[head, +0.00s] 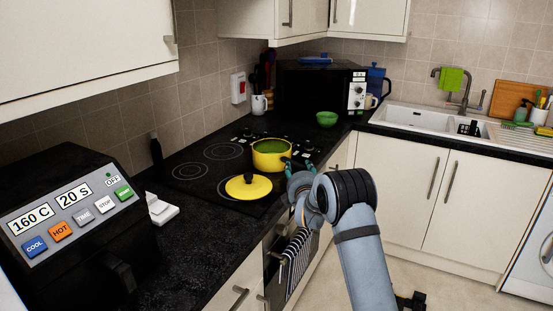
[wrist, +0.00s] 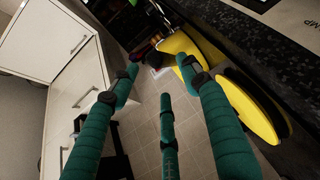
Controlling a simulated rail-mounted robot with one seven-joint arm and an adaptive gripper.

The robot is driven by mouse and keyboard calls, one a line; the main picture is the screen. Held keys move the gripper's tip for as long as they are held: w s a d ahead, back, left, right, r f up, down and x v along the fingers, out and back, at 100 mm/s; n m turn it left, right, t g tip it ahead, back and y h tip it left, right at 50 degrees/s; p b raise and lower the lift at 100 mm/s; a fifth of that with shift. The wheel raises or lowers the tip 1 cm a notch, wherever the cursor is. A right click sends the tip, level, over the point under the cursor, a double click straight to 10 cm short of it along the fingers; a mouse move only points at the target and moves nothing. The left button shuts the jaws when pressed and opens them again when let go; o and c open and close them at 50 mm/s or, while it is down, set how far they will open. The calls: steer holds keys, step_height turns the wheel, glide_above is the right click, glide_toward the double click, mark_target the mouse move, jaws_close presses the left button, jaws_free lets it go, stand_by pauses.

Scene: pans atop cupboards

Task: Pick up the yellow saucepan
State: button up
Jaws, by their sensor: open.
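The yellow saucepan (head: 268,161) stands upright on the black hob, with a green inside. A yellow lid with a black knob (head: 248,187) lies in front of it, nearer the counter edge. My gripper (head: 298,164) is at the saucepan's right side; its teal fingers are partly hidden behind my wrist. In the wrist view, my gripper (wrist: 158,76) has its three fingers spread with nothing held between them. The saucepan's handle is not clear to see.
A dark appliance with coloured buttons (head: 72,222) stands at the front left. A green bowl (head: 327,119) and black microwave (head: 312,92) are behind the saucepan. A striped towel (head: 295,262) hangs on the oven front below. Floor (head: 445,281) is open to the right.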

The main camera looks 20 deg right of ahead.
mark_target(299, 167)
steer(key=shift+d+p+x, duration=0.2)
steer(key=shift+p+x, duration=0.9)
steer(key=shift+x, duration=1.6)
steer(key=shift+s+f, duration=0.15)
steer(key=shift+f, duration=0.05)
steer(key=shift+c, duration=0.6)
jaws_close()
steer(key=shift+r, duration=0.2)
